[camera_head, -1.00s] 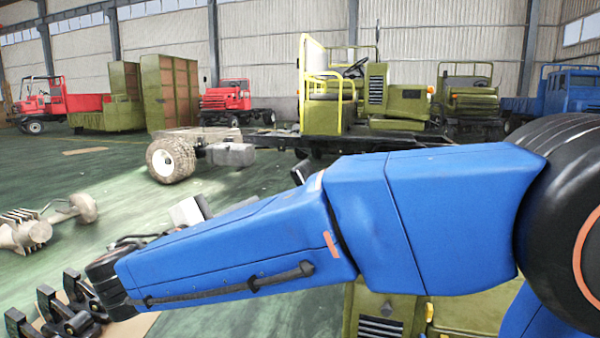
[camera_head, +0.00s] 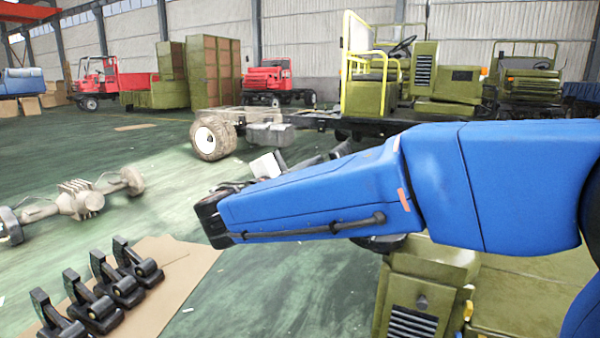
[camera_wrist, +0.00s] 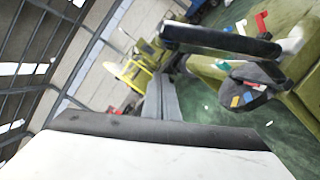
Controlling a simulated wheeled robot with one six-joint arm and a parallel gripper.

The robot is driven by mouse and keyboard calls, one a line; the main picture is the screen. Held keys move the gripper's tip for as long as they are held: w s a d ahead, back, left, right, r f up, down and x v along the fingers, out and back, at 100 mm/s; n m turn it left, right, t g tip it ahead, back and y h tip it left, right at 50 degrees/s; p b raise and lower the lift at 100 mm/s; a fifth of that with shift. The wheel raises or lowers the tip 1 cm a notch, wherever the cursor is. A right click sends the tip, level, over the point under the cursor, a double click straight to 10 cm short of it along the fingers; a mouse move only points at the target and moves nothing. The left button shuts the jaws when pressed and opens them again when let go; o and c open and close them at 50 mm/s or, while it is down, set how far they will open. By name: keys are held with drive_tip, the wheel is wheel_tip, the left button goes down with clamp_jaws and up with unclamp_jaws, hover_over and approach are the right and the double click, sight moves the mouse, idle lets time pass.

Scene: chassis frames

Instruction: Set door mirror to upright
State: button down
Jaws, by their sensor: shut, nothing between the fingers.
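My gripper (camera_head: 328,158) is partly hidden behind my blue arm in the head view, in the air left of the near green vehicle (camera_head: 415,290). In the wrist view, the two grey fingers of my gripper (camera_wrist: 163,95) lie together, with nothing held. No door mirror can be made out for certain. A black bar-like part (camera_wrist: 220,40) lies right of the fingers in the wrist view, apart from them. Below it is a dark rounded part (camera_wrist: 250,85) with coloured patches, by green bodywork (camera_wrist: 298,90). I cannot tell whether either belongs to the mirror.
Several black bracket-like parts (camera_head: 98,290) stand by a cardboard sheet (camera_head: 185,270) at lower left. An axle (camera_head: 80,200) lies beyond. A long chassis with a pale wheel (camera_head: 213,138) and a green cab (camera_head: 385,85) stands behind my arm.

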drive_tip(key=shift+s+d+r, duration=0.35)
drive_tip(key=shift+d+r, duration=0.1)
drive_tip(key=shift+d, duration=0.3)
drive_tip(key=shift+s+d+r, duration=0.35)
drive_tip(key=shift+d+r, duration=0.1)
drive_tip(key=shift+d, duration=0.25)
drive_tip(key=d+r+m, duration=0.1)
drive_tip(key=s+d+r+m, duration=0.1)
drive_tip(key=d+m, duration=0.1)
drive_tip(key=s+d+r+m+g, duration=0.1)
drive_tip(key=d+m, duration=0.1)
drive_tip(key=shift+d+r, duration=0.15)
drive_tip(key=shift+d, duration=0.1)
drive_tip(key=shift+s+d+r+m+y, duration=0.1)
drive_tip(key=shift+s+d+m+y, duration=0.15)
drive_tip(key=shift+d+m, duration=0.2)
drive_tip(key=shift+w, duration=0.1)
